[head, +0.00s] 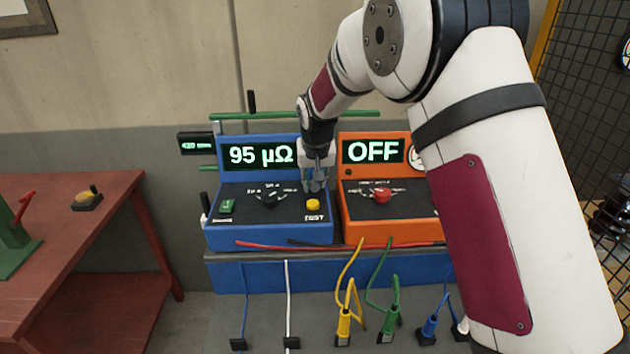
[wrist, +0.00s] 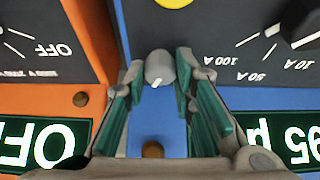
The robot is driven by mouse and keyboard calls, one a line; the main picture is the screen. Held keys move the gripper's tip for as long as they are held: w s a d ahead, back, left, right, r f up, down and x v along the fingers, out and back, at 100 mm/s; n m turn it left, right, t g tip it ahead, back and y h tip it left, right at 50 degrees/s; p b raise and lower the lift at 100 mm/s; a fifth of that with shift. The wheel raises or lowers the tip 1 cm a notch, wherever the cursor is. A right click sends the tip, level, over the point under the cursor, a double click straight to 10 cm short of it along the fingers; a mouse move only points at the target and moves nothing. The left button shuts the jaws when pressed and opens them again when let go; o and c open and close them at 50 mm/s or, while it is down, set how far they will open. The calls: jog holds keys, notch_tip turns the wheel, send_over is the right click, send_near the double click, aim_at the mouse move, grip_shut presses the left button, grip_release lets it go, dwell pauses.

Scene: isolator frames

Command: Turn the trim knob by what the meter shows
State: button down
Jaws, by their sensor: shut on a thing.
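The blue meter (head: 216,176) stands on the bench, and its lit display (head: 259,155) reads 95 µΩ. The grey trim knob (wrist: 160,68) sits at the meter's edge beside the orange instrument; its short white mark points toward the bottom of the wrist view. My gripper (head: 315,186) reaches down to the meter's right side. In the wrist view my gripper (wrist: 159,76) has its fingertips on either side of the trim knob, shut on it. In the head view the gripper hides the knob.
A yellow TEST button (head: 313,204) and a black selector dial (head: 269,199) are close by on the meter. The orange instrument (head: 352,230), with a red knob (head: 382,195), reads OFF and stands close on the right. Cables hang in front. A red table (head: 70,195) is at left.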

jog(key=shift+m, duration=0.5)
jog(key=c, duration=1.3)
grip_release()
jog(key=shift+c, duration=0.2)
jog(key=shift+r, duration=0.1)
jog(key=v, duration=1.1)
jog(key=shift+s+a+r, duration=0.15)
jog(key=shift+a+r, duration=0.05)
jog(key=shift+r, duration=0.2)
